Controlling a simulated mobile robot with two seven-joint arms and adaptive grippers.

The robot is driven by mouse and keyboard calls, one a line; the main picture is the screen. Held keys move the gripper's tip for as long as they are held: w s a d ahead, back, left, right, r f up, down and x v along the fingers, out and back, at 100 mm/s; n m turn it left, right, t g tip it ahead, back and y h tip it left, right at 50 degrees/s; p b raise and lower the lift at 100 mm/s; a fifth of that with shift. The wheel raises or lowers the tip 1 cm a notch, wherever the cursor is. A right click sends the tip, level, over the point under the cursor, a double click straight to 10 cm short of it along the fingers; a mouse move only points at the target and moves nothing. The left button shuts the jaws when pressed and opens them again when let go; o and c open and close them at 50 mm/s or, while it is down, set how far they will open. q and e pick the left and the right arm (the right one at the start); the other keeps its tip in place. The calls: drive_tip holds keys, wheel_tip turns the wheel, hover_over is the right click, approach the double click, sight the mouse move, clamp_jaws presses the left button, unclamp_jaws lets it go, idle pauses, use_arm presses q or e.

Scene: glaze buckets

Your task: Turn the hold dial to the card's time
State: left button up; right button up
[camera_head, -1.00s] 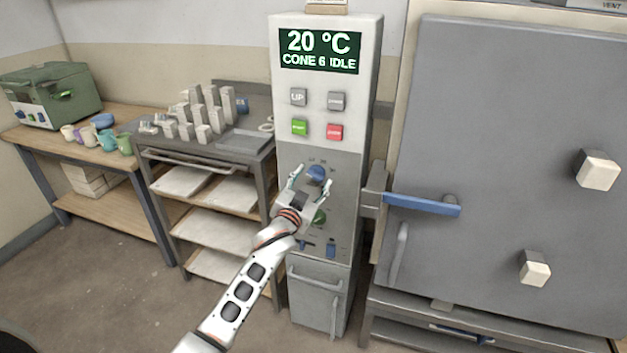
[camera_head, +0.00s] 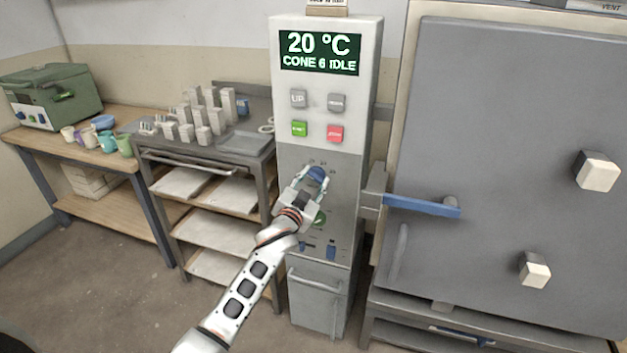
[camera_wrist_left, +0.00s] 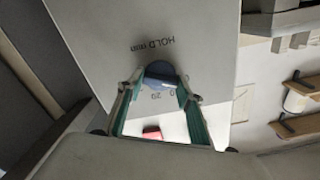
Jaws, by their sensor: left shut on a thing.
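The blue hold dial (camera_head: 317,173) sits on the grey lower face of the kiln control panel (camera_head: 340,192). My left gripper (camera_head: 315,178) is shut on the dial, one finger on each side. In the left wrist view the dial (camera_wrist_left: 160,70) shows between the two green-lined fingertips (camera_wrist_left: 160,88), under upside-down "HOLD min" lettering. A "20" mark is readable beside it; the other marks are partly hidden, and I cannot tell where the dial points. The card at the top of the panel (camera_head: 328,3) is cut off and its text is unreadable. My right gripper is out of view.
Above the dial are grey, green (camera_head: 299,129) and red (camera_head: 335,134) buttons and a display (camera_head: 320,52) reading "20 °C CONE 6 IDLE". A green dial (camera_head: 320,218) and blue switches sit below. The kiln door's blue handle (camera_head: 422,205) is to the right.

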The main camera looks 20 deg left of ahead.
use_arm(q)
drive_tip(key=m, duration=0.4)
drive_tip(key=shift+p, duration=0.4)
drive_tip(key=shift+m, duration=2)
drive_tip(key=shift+f, duration=0.1)
drive_tip(key=o, duration=1.1)
drive_tip(key=shift+s, duration=0.1)
drive_tip(key=s, duration=1.1)
drive_tip(key=shift+s+a, duration=0.25)
drive_tip(key=shift+s, duration=0.15)
